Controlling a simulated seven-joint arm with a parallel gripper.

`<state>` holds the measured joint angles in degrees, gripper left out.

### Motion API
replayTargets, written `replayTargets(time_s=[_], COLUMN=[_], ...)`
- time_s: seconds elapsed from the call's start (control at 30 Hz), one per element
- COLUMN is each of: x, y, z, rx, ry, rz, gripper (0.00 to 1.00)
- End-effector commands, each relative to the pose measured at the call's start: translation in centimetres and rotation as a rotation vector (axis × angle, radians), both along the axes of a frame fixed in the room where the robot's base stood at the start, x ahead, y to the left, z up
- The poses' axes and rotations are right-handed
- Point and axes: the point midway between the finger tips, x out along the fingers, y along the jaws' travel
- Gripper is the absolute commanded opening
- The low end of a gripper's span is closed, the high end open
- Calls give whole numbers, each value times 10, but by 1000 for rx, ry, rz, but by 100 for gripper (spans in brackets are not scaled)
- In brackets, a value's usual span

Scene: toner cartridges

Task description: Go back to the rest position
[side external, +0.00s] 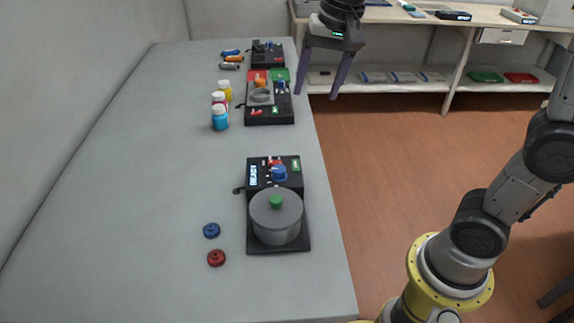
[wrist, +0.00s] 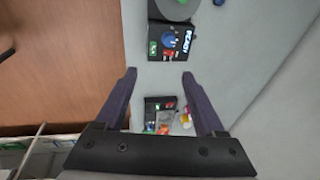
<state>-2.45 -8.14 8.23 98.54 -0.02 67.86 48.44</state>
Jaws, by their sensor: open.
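My gripper (side external: 322,78) is up high beyond the table's right edge in the side external view. Its two dark purple fingers are spread apart with nothing between them. In the wrist view the open fingers (wrist: 158,100) frame the grey table (wrist: 156,82) from above. The gripper touches nothing that I can see. A grey pot (side external: 276,222) with a green knob sits on the near black device, which has a blue knob and a "READY" display (side external: 253,174).
Three bottles (side external: 220,118) stand left of a middle black device (side external: 269,112). A third device (side external: 267,55) is at the far end. Blue (side external: 211,230) and red (side external: 216,257) round caps lie left of the pot. A shelf unit (side external: 460,75) stands behind. The table's left side is clear.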

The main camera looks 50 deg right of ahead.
Motion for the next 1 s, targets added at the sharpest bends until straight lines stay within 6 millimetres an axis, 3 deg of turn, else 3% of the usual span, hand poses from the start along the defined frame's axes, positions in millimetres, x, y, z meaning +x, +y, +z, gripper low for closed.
replayTargets(time_s=[0.1,0.23,0.4,0.5,0.63,1.0], x=[-49,-99,-156,-175,-185,-181], y=[-6,-11,-14,-15,-15,-15], z=[12,7,-21,-43,-67,-66], rx=[-23,-69,-158,-209,-257,-296], ry=[-81,-159,-239,-256,-235,-247], rz=[79,200,399,520,664,752], gripper=[72,72,72,72,72,72])
